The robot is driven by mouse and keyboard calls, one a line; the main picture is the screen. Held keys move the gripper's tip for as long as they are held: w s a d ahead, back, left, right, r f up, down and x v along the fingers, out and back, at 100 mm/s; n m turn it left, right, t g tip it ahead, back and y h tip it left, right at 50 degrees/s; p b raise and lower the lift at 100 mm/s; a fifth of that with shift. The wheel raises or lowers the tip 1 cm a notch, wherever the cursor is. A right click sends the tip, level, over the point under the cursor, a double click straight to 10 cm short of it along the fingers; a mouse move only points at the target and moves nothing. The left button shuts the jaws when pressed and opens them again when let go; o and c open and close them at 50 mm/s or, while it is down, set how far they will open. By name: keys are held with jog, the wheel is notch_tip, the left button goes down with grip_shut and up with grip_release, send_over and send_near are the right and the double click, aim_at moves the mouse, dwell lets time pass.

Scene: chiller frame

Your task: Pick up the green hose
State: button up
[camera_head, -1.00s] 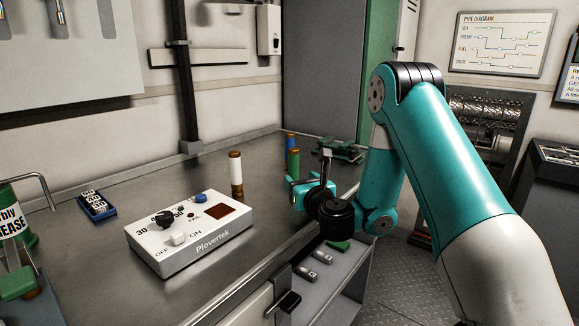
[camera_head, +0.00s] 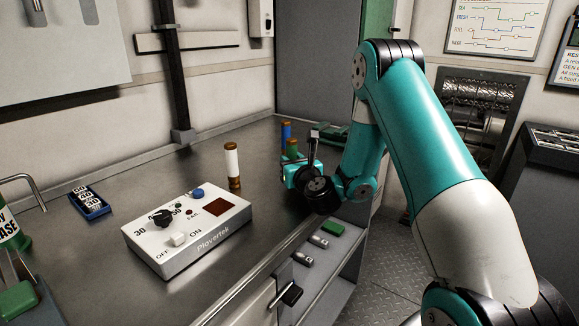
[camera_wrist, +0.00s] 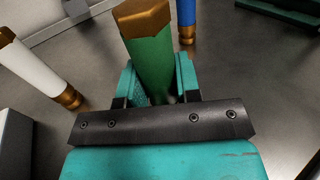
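The green hose (camera_head: 292,147), a short upright cylinder with brass ends, stands on the steel bench by my gripper (camera_head: 296,174). In the wrist view the green hose (camera_wrist: 150,62) rises between the two teal fingers of my gripper (camera_wrist: 158,82), its brass top toward the camera. The fingers are spread on either side of it, with a narrow gap visible at the right finger. The lower end of the hose is hidden behind the gripper body.
A blue hose (camera_head: 286,130) stands just behind the green one. A white hose (camera_head: 233,163) stands to the left. A white control box (camera_head: 188,232) and a blue tray (camera_head: 92,212) occupy the bench's left part. A dark green object (camera_head: 334,134) lies behind my gripper.

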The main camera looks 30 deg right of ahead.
jog(key=shift+c, duration=1.4)
jog(key=shift+r, duration=0.1)
